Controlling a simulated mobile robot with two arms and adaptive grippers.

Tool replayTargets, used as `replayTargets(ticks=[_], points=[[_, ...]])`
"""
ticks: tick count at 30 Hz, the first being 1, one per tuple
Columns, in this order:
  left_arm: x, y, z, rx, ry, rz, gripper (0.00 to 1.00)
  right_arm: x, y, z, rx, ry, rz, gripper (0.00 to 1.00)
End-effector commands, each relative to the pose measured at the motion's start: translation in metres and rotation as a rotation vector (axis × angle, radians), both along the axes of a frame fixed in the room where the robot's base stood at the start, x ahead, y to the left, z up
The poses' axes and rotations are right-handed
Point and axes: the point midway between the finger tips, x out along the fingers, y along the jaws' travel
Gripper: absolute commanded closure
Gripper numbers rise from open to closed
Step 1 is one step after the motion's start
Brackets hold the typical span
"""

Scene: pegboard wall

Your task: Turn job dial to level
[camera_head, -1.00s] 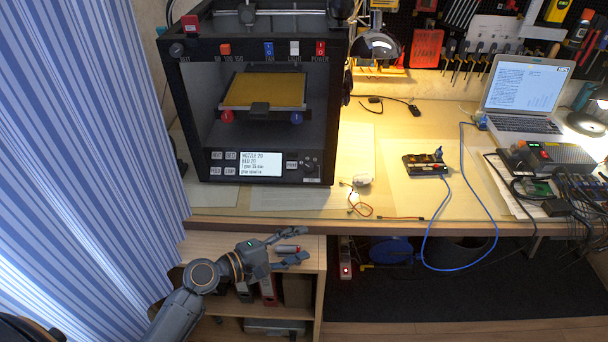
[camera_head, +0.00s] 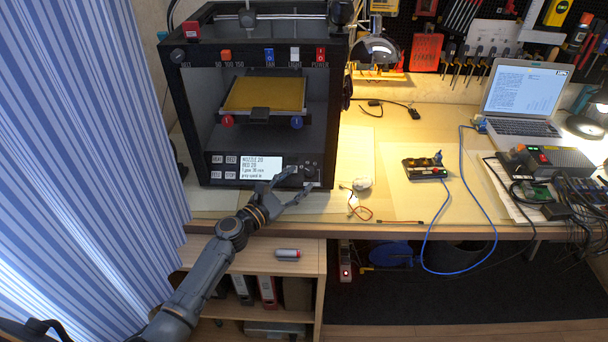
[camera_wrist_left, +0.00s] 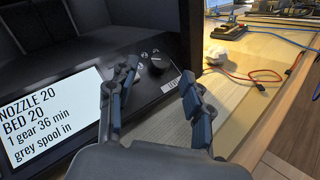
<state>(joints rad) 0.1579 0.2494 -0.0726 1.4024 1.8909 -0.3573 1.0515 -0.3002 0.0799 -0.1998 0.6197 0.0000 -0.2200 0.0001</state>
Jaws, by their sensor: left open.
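The job dial is a round black knob (camera_wrist_left: 157,63) at the right end of the black 3D printer's (camera_head: 330,95) front panel. In the head view my left gripper partly covers that corner. My left gripper (camera_head: 303,180) is open and empty in front of the panel's lower right. In the left wrist view its two fingers (camera_wrist_left: 161,78) stand apart, with the dial beyond and between the tips. Contact is not visible. The panel's screen (camera_head: 260,166) reads nozzle 20, bed 20, 1 gear 36 min, grey spool in. My right gripper is not in view.
A white object with thin wires (camera_head: 362,184) lies on the bench right of the printer. A grey and red cylinder (camera_head: 288,253) lies on the low shelf below. A striped curtain (camera_head: 80,120) hangs at the left. A laptop (camera_head: 523,95) stands back right.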

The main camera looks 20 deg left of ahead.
Motion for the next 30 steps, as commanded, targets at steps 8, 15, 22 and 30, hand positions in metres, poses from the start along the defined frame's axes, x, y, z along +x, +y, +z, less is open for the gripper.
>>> replayTargets(ticks=[8,15,22,30], points=[[0.029,-0.012,0.0,-0.001,0.0,-0.001,0.5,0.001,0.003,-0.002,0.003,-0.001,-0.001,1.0],[0.032,-0.014,0.0,0.0,0.0,-0.002,0.5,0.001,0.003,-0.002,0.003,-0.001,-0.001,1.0],[0.031,-0.014,0.0,0.0,0.0,-0.002,0.76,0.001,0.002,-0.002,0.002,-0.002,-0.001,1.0],[0.031,-0.013,0.0,0.002,0.001,-0.004,1.0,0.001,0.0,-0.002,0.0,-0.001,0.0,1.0]])
